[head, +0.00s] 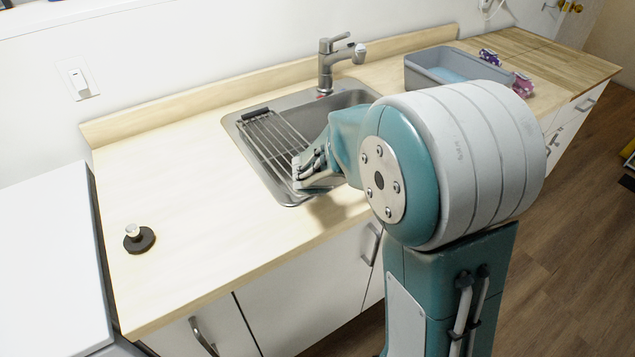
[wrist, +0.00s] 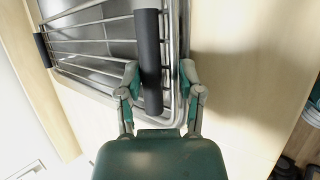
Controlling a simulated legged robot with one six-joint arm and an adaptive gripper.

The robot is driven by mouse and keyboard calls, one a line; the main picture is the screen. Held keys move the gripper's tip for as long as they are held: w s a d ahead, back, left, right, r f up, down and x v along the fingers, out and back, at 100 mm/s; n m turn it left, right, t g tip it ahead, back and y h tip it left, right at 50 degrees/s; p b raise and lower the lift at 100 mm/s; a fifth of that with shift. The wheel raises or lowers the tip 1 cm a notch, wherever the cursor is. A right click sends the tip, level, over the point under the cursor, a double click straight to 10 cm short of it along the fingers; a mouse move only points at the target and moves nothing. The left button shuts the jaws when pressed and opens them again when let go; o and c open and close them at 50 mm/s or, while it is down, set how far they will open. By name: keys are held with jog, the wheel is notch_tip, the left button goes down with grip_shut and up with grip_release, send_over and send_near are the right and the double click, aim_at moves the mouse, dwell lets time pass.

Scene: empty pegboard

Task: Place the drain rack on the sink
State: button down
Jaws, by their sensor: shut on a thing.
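The drain rack (head: 270,138) is a set of thin metal rods with black end bars. It lies across the left part of the steel sink (head: 231,122), front to back, its far black bar near the back rim. My gripper (head: 308,168) is at its near end over the sink's front rim and hides that end in the head view. In the wrist view, my gripper's fingers (wrist: 158,75) are shut on the near black bar of the rack (wrist: 95,32), one finger on each side. I cannot tell whether the rack rests fully on the rim.
A faucet (head: 326,65) stands behind the sink. A grey tub (head: 445,68) sits to the right, with patterned cups (head: 489,57) beside it. A black round object with a light knob (head: 138,238) stands on the left counter. The counter between it and the sink is clear.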

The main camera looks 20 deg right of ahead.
jog(key=shift+c, duration=1.2)
grip_release()
jog(key=v, duration=1.1)
jog(key=s+d+r+m+g+y, duration=0.1)
jog(key=s+r+m, duration=0.2)
jog(key=s+m, duration=0.7)
jog(key=s+d+r+m+g+y, duration=0.1)
jog(key=s+r+m, duration=0.2)
jog(key=s+m, duration=0.7)
jog(key=shift+s+y, duration=0.3)
jog(key=shift+s, duration=0.2)
jog(key=shift+d+r, duration=0.15)
